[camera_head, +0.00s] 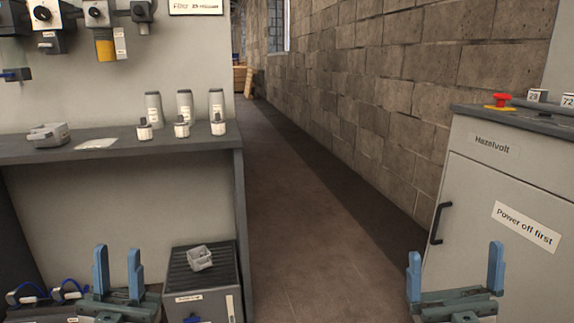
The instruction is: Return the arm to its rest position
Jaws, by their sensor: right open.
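My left gripper (118,273) shows at the lower left, its two blue fingers upright and spread apart with nothing between them. It is in front of the lower part of the grey workbench. My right gripper (455,275) shows at the lower right, its blue fingers wide apart and empty. It is in front of the grey Hazelvolt cabinet (480,215). The rest of both arms is outside the view.
The workbench (110,150) carries several small bottles and a grey device (48,135). A dark ribbed box (205,285) with a light grey part (199,258) stands below. A red button (499,100) tops the cabinet. Clear floor (300,220) runs between them.

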